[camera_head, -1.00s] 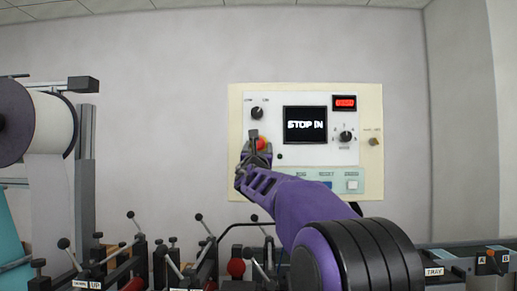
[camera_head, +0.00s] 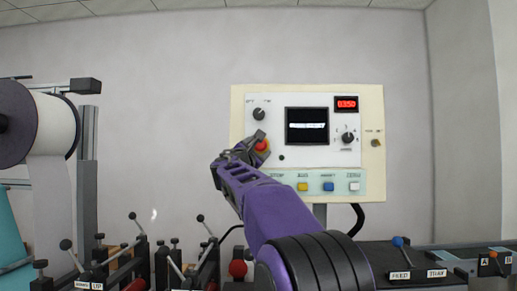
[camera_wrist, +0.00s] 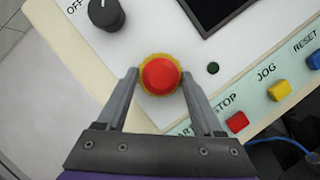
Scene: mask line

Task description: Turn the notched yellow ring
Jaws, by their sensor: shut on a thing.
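The yellow ring (camera_wrist: 144,85) sits around a red domed button (camera_wrist: 161,76) on the white control panel; its notches are not clear. In the wrist view the two fingers of my gripper (camera_wrist: 158,82) stand on either side of the ring and are shut on it. The panel looks tilted in that view, so my gripper is rolled relative to it. In the head view my gripper (camera_head: 257,143) reaches the red button from the lower left and hides part of the ring (camera_head: 267,150).
A black OFF knob (camera_wrist: 106,14) is close beside the ring. Red STOP (camera_wrist: 236,122), yellow JOG (camera_wrist: 279,90) and blue RESET (camera_head: 328,187) buttons lie below. The screen (camera_head: 307,126) is to the right.

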